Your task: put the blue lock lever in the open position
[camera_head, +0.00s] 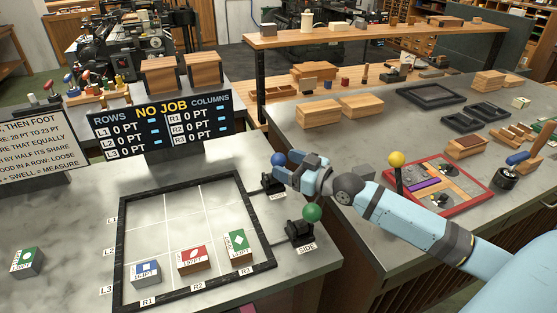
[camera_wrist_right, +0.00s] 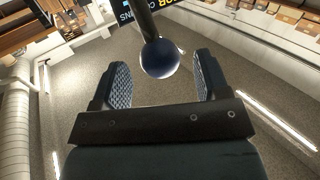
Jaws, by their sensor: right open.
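The lever with a blue ball knob (camera_head: 278,159) stands on a black clamp block at the top right corner of the framed grid, beside a small label that is hard to read. My right gripper (camera_head: 287,166) is right at this knob, reaching in from the right. In the right wrist view the dark blue knob (camera_wrist_right: 160,58) sits between the two open finger pads (camera_wrist_right: 160,84), toward their tips, with a gap on both sides. The lever's rod runs up from the knob there. My left gripper is not in view.
A green-knobbed lever (camera_head: 312,212) marked SIDE stands close below my right forearm. A yellow knob (camera_head: 397,158) rises from a red-framed tray just beyond the arm. Another blue handle (camera_head: 517,158) is at far right. Several type blocks sit in the black frame (camera_head: 125,245).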

